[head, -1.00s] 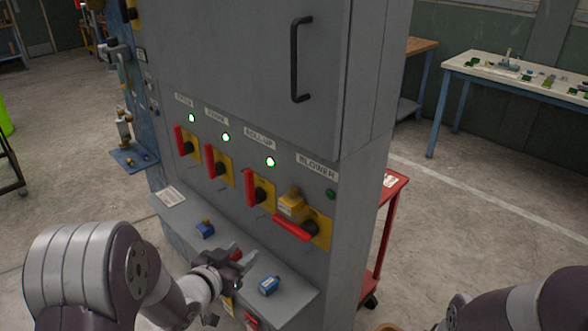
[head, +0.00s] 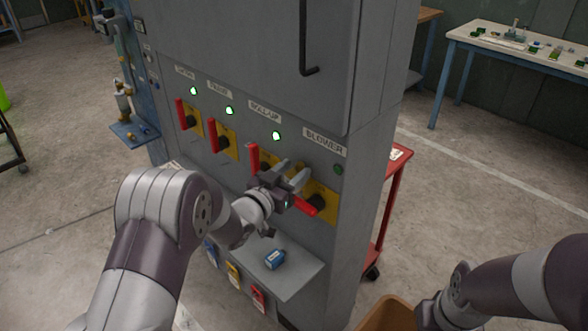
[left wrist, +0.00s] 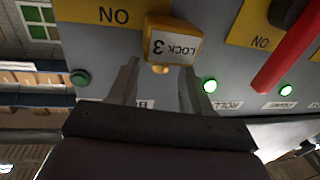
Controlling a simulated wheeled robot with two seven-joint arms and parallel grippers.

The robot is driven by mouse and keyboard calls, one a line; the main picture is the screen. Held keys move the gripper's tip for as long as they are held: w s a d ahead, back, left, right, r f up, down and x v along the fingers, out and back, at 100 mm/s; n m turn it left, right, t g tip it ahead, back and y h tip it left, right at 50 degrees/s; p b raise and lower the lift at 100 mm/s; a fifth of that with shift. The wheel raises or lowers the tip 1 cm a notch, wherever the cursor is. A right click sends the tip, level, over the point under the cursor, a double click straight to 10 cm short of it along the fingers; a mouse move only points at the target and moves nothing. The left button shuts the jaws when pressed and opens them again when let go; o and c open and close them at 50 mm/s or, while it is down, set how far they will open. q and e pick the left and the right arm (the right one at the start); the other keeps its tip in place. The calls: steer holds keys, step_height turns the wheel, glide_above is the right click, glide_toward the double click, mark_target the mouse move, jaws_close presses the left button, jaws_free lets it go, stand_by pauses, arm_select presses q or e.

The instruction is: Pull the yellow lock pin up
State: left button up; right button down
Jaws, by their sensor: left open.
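The yellow lock (left wrist: 176,36), marked LOCK 3, shows upside down in the left wrist view, with its small yellow pin (left wrist: 160,69) sticking out of it. My left gripper (head: 292,172) is at the BLOWER switch in the head view, where it hides the lock. In the left wrist view my left gripper (left wrist: 160,78) is open, with a finger on either side of the pin and none seen touching it. The red BLOWER handle (head: 306,206) shows just below the gripper. My right arm is at the lower right; its jaws cannot be made out.
The ROLL-UP switch's red handle (head: 253,158) stands close left of the gripper. A grey shelf (head: 296,282) below holds a blue block (head: 275,259). A brown bin (head: 388,315) is at the bottom by my right arm. A red cart (head: 392,190) stands beside the cabinet.

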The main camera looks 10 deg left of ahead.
arm_select(q)
steer(key=shift+w+d, duration=0.15)
steer(key=shift+w, duration=0.3)
jaws_close()
steer(key=shift+r+p, duration=0.45)
steer(key=shift+r, duration=0.5)
jaws_free()
